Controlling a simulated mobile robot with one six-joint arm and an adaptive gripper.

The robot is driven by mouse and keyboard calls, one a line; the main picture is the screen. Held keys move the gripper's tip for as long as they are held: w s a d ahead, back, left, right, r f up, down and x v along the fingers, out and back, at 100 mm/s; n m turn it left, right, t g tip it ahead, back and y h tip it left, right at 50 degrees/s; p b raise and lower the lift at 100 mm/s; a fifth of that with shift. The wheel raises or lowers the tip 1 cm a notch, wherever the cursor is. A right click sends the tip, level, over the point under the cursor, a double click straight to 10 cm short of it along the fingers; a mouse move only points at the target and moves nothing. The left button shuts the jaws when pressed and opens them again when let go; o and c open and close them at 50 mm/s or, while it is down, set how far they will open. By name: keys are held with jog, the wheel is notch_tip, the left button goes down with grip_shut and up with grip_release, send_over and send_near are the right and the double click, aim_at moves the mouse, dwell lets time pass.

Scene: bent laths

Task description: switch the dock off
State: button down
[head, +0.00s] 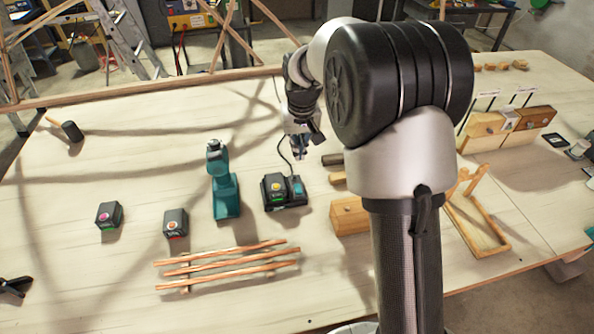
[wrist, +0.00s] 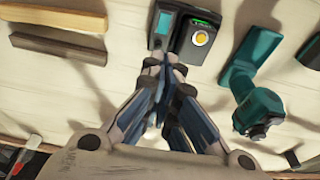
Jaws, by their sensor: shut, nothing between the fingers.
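The dock (head: 288,205) is a dark unit on the table with a cord at its back. A battery (head: 273,187) with a yellow round button sits in its left part in the head view, beside a teal section. In the wrist view the dock (wrist: 161,30) is at the top, with the battery (wrist: 200,45) showing a green light. My gripper (head: 300,156) is shut and empty, behind the dock in the head view. In the wrist view its fingertips (wrist: 168,62) are close to the dock's edge; I cannot tell whether they touch. A switch is not clearly visible.
Two loose batteries (head: 109,215) (head: 175,223) and several laths (head: 225,265) lie further left and in front. A wooden block (head: 348,216) lies right of the dock. The table's left back is mostly clear.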

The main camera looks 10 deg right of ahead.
jog(key=b, duration=0.4)
send_near(297, 184)
jog(key=f, duration=0.1)
jog(key=w+f, duration=0.1)
jog(key=f, duration=0.1)
jog(key=w+f, duration=0.1)
jog(key=f, duration=0.1)
jog(key=shift+f, duration=0.1)
jog(key=shift+w+f, duration=0.15)
jog(key=shift+f, duration=0.55)
jog(key=shift+w+f, duration=0.15)
jog(key=shift+f, duration=0.2)
jog(key=shift+s+r, duration=0.4)
jog(key=shift+s, duration=0.3)
